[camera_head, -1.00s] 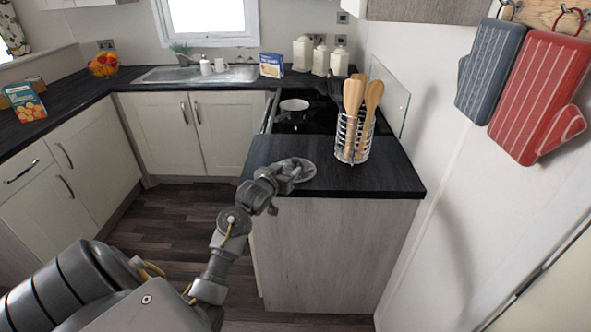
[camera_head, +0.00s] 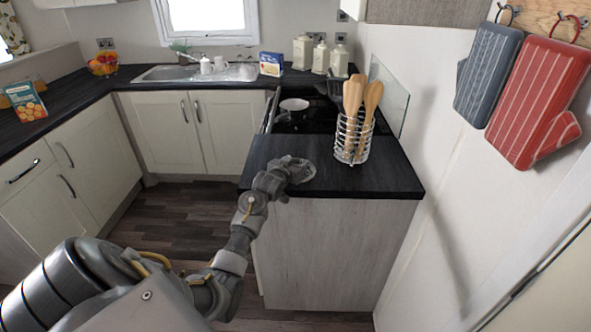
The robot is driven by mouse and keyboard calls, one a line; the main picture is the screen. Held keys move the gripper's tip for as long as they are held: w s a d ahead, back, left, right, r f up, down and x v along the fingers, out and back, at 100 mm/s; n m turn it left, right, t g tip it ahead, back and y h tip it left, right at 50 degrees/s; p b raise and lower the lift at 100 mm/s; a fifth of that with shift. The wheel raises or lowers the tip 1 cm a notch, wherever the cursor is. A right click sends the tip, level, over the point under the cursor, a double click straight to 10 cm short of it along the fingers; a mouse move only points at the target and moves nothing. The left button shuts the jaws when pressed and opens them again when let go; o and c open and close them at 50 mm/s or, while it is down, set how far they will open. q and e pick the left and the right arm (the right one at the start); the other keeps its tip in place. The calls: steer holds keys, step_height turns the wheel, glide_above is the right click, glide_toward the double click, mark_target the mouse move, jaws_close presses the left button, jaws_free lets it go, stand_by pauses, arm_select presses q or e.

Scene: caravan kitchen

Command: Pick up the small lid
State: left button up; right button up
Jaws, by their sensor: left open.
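The small lid (camera_head: 304,172) lies on the dark worktop near its left front corner. It looks round, greyish and see-through, and its left part is hidden by my gripper. My left gripper (camera_head: 290,168) is over the left side of the lid, close to it and open. I cannot tell whether the fingers touch the lid. My right gripper is not in view.
A wire utensil holder (camera_head: 352,140) with wooden spoons stands to the right of the lid. A pan (camera_head: 294,106) is on the hob behind. The worktop (camera_head: 385,178) is clear at its front right. Oven mitts (camera_head: 535,100) hang on the right wall.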

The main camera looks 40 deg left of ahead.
arm_select(q)
steer(key=shift+c, duration=0.4)
steer(key=c, duration=1)
jaws_close()
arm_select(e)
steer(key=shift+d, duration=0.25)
arm_select(q)
steer(key=shift+r, duration=0.1)
steer(key=shift+r, duration=0.2)
step_height(320, 180, up, 2)
steer(key=shift+r+b, duration=0.1)
steer(key=shift+b, duration=0.5)
steer(key=s+a+r, duration=0.9)
steer(key=a+r, duration=0.1)
steer(key=shift+s+a+b, duration=0.15)
steer(key=shift+a+b, duration=0.05)
steer(key=shift+b, duration=0.2)
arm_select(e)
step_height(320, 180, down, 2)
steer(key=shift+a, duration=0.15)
